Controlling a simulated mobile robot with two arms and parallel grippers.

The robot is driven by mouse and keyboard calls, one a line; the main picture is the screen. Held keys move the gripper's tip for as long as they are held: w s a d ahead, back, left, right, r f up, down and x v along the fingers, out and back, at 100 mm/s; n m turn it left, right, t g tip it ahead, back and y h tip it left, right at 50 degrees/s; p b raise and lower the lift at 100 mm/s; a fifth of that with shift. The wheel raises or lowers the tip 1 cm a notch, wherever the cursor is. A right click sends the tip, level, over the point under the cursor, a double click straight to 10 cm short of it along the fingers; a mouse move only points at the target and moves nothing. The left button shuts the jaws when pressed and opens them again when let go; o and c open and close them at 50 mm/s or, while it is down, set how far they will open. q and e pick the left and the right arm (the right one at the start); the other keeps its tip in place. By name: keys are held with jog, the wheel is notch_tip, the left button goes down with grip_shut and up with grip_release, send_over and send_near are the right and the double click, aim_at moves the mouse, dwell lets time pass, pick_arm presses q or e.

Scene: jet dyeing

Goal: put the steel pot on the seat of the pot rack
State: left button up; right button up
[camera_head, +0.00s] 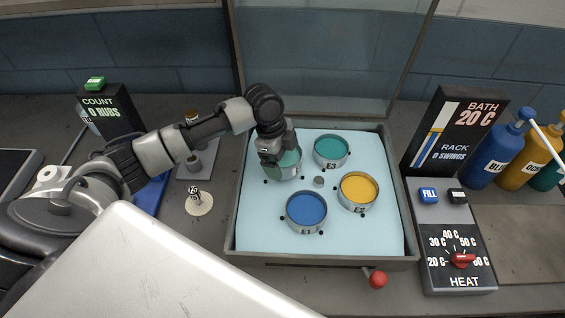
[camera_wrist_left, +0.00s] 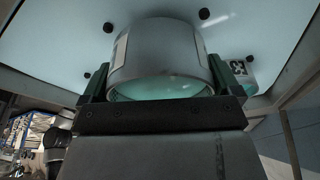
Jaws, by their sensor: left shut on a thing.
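The steel pot (camera_head: 287,172) with teal liquid is in my left gripper (camera_head: 278,158), at the upper left of the pale-blue bath (camera_head: 262,230). In the left wrist view, the pot (camera_wrist_left: 155,48) sits between the two fingers of my left gripper (camera_wrist_left: 160,88), which are shut on it. Small black pegs mark the rack seats, some showing around the held pot. I cannot tell whether its bottom touches the seat. My right gripper is not in view.
Blue (camera_head: 306,208), yellow (camera_head: 357,190) and teal (camera_head: 331,150) pots stand close by, around a small grey centre knob (camera_head: 319,182). The bath has a raised metal rim and a tall clear panel (camera_head: 325,60) behind. A red-knobbed lever (camera_head: 378,280) sticks out in front.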

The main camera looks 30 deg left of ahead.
aim_at(282, 165)
pick_arm(q)
notch_tip(282, 165, down, 2)
jog(key=shift+f+p, duration=0.2)
jog(key=shift+p, duration=0.15)
jog(key=shift+f, duration=0.5)
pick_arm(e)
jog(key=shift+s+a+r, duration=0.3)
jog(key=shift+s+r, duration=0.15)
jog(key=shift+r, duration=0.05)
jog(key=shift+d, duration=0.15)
pick_arm(q)
jog(key=o, duration=1)
jog(key=shift+f, duration=0.1)
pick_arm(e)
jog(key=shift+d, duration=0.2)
pick_arm(q)
jog(key=b+v, duration=0.2)
jog(key=v, duration=1)
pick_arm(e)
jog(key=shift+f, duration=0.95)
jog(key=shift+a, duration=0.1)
